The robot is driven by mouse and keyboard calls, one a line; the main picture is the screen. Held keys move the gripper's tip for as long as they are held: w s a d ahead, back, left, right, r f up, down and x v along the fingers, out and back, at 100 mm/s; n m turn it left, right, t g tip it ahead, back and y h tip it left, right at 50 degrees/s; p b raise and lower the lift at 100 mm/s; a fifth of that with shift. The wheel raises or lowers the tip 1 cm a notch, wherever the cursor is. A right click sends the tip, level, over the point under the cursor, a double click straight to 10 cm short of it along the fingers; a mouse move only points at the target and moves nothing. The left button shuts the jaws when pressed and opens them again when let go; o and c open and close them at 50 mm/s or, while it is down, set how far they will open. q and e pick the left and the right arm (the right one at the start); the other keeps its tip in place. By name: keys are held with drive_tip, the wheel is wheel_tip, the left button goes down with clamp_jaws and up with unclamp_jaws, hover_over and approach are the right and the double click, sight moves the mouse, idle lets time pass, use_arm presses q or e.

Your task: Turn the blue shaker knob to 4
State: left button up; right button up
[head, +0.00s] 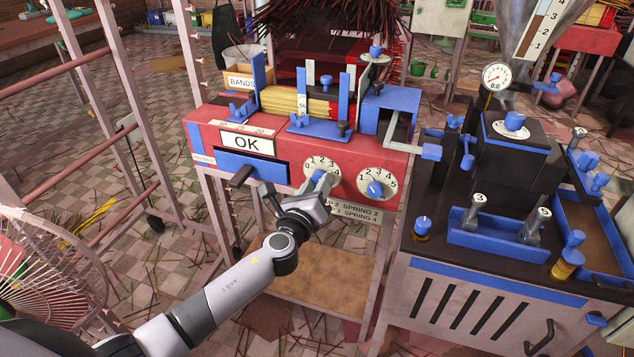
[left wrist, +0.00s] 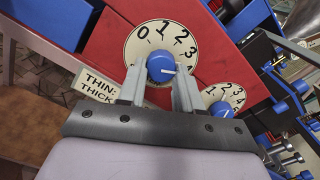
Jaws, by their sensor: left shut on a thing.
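A red machine carries two white dials with blue knobs on its front. My left gripper (head: 318,192) is at the left dial (head: 318,164), and its fingers are shut on the blue knob (left wrist: 161,67) at its centre. In the left wrist view (left wrist: 160,92) the fingers sit on either side of this knob. The right dial (head: 376,173) has another blue knob (head: 374,189), untouched. No label reading "shaker" is legible. My right gripper is out of view.
An OK sign (head: 246,142) and a blue drawer front with a dark handle are left of the dials. A dark-topped station (head: 480,240) with several blue knobs stands right. A fan (head: 45,265) is at lower left.

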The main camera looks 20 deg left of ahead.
use_arm(q)
drive_tip(key=shift+a+m+p, duration=0.1)
drive_tip(key=shift+m+p, duration=0.2)
drive_tip(key=shift+m, duration=0.8)
drive_tip(key=o, duration=1)
drive_tip(key=shift+o, duration=0.2)
drive_tip(key=s+p, duration=0.1)
drive_tip(key=s, duration=0.6)
drive_tip(key=shift+a, duration=0.1)
